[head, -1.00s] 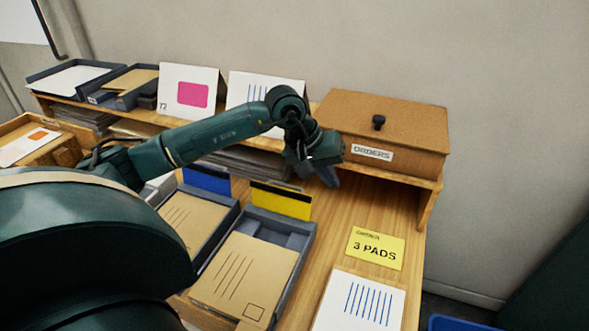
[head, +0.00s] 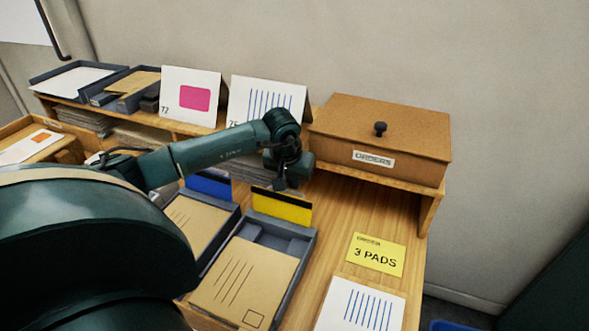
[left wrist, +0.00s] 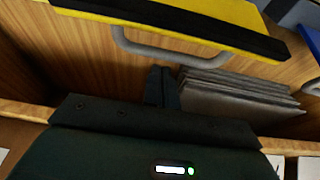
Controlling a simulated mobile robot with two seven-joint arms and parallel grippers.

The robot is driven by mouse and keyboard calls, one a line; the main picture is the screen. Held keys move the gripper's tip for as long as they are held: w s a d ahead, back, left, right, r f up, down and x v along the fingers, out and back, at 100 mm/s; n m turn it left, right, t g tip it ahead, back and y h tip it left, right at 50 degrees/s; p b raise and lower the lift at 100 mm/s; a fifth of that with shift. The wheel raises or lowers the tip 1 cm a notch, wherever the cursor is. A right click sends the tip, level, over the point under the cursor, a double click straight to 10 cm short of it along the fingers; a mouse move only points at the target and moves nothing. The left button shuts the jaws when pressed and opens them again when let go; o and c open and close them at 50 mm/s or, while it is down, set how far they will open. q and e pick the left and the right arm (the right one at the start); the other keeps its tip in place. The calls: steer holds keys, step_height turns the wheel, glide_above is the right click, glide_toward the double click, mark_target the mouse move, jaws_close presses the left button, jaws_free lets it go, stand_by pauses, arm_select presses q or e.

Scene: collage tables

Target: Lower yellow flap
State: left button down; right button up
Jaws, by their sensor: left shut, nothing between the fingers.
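The yellow flap (head: 281,208) with a black top strip stands raised at the back of a grey tray (head: 306,250) holding a brown envelope card (head: 243,280). My left gripper (head: 280,185) is just behind the flap's top edge, shut and empty. In the left wrist view the yellow flap (left wrist: 215,28) fills the top, with its black edge towards me and a grey bar below it. The shut fingers (left wrist: 162,85) point towards it, with a gap visible in the picture; I cannot tell exact contact. My right gripper is not in view.
A blue flap (head: 209,184) stands on the neighbouring tray to the left. The ORDERS box (head: 385,135) sits on the shelf behind right. Grey pads (left wrist: 240,92) lie under the shelf. A yellow 3 PADS card (head: 375,255) and a striped card (head: 360,306) lie at right.

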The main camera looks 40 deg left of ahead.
arm_select(q)
steer(key=shift+s+d+r, duration=0.15)
steer(key=shift+s+r, duration=0.1)
steer(key=shift+s, duration=0.3)
steer(key=shift+s+d+r, duration=0.15)
steer(key=shift+s+r, duration=0.05)
steer(key=shift+s, duration=0.3)
